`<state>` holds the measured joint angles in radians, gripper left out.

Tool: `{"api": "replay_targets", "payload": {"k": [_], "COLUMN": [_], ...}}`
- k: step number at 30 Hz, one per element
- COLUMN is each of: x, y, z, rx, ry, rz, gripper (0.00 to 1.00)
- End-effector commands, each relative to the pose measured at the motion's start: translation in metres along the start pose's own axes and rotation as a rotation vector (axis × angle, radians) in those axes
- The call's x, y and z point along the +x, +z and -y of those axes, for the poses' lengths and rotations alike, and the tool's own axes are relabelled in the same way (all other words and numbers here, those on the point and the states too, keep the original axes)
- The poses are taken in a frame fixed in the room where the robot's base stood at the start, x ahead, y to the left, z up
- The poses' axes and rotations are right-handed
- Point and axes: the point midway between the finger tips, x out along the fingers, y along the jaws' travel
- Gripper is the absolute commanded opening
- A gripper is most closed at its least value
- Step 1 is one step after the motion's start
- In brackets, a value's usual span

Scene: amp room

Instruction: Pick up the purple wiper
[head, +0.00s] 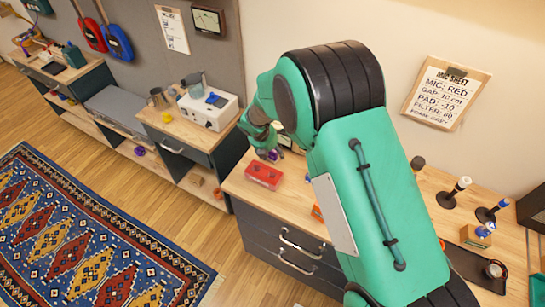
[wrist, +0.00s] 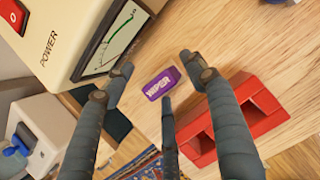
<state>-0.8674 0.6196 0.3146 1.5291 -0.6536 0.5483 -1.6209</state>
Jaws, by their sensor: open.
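The purple wiper (wrist: 161,83) is a small block with white lettering, lying on the wooden counter in the wrist view. My gripper (wrist: 158,78) is open, with its dark jointed fingers spread around the wiper in the picture. No finger is seen closed on it, and I cannot tell the height left between them. In the head view my gripper (head: 264,148) points down over the counter's left end, beside a red tray, and a bit of purple shows by the fingers.
The red tray (head: 263,176) is close beside my gripper. It also shows in the wrist view (wrist: 250,121). A cream meter box (wrist: 75,30) with a power switch stands close on the other side. A white box (head: 208,109) stands on the neighbouring cabinet.

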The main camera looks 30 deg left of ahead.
Motion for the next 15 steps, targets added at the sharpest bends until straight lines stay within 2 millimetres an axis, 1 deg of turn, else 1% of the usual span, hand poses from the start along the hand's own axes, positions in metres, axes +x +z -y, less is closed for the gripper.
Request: {"api": "replay_targets", "payload": {"k": [1, 2, 3, 5, 6, 8, 9, 15], "x": [0.0000, -0.0001, -0.0001, -0.0001, -0.0001, 0.0000, 0.0000, -0.0002], "y": [0.0000, 0.0000, 0.0000, 0.0000, 0.0000, 0.0000, 0.0000, 0.0001], "z": [0.0000, 0.0000, 0.0000, 0.0000, 0.0000, 0.0000, 0.0000, -0.0002], "rx": [0.000, 0.000, 0.000, 0.000, 0.000, 0.000, 0.000, 0.000], "ry": [0.000, 0.000, 0.000, 0.000, 0.000, 0.000, 0.000, 0.000], "rz": [0.000, 0.000, 0.000, 0.000, 0.000, 0.000, 0.000, 0.000], "gripper": [0.56, 0.54, 0.46, 0.34, 0.26, 0.14, 0.06, 0.06]}}
